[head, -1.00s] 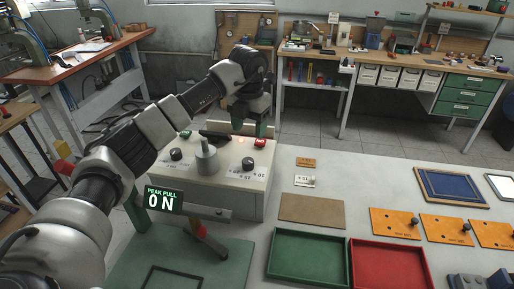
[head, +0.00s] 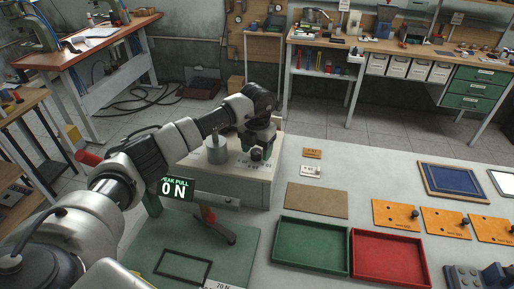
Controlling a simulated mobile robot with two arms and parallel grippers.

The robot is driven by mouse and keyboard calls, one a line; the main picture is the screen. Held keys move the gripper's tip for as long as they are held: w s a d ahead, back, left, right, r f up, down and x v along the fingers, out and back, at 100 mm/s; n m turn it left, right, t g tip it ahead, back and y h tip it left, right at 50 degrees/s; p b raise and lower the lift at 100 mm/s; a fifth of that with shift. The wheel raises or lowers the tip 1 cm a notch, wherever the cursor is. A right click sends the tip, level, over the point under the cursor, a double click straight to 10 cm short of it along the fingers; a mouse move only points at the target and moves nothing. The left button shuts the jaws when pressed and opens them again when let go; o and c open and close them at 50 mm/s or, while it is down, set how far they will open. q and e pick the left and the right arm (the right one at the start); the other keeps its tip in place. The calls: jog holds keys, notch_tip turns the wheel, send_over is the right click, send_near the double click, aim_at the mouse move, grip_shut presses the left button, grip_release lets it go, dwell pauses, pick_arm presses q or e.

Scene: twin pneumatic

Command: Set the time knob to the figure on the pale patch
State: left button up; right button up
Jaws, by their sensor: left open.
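The grey control box (head: 236,190) stands on the bench left of centre, with a grey post (head: 216,150) on its top. My left gripper (head: 259,153) points down at the right part of the box top and is open around or just above the dark right-hand knob. It hides most of that knob, and I cannot read its setting. My right gripper is out of view.
A display reading 0 N (head: 175,188) stands in front of the box. An orange tag (head: 313,153), a brown mat (head: 317,200), a green tray (head: 310,246) and a red tray (head: 389,257) lie to the right.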

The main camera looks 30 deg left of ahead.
pick_arm(q)
jog(key=c, duration=0.9)
jog(key=shift+f+m+b, duration=0.1)
jog(key=shift+m+b, duration=1.1)
jog(key=shift+b, duration=0.05)
jog(key=m+b, duration=0.2)
jog(key=shift+d+m, duration=0.1)
jog(key=shift+m, duration=0.2)
jog(key=m+b, duration=0.2)
jog(key=m, duration=0.1)
jog(key=shift+m, duration=0.3)
jog(key=shift+s+d+r+m+b, duration=0.1)
jog(key=shift+r+m+b, duration=0.1)
jog(key=shift+m+b, duration=1.05)
jog(key=shift+m+p, duration=0.35)
jog(key=shift+m, duration=0.1)
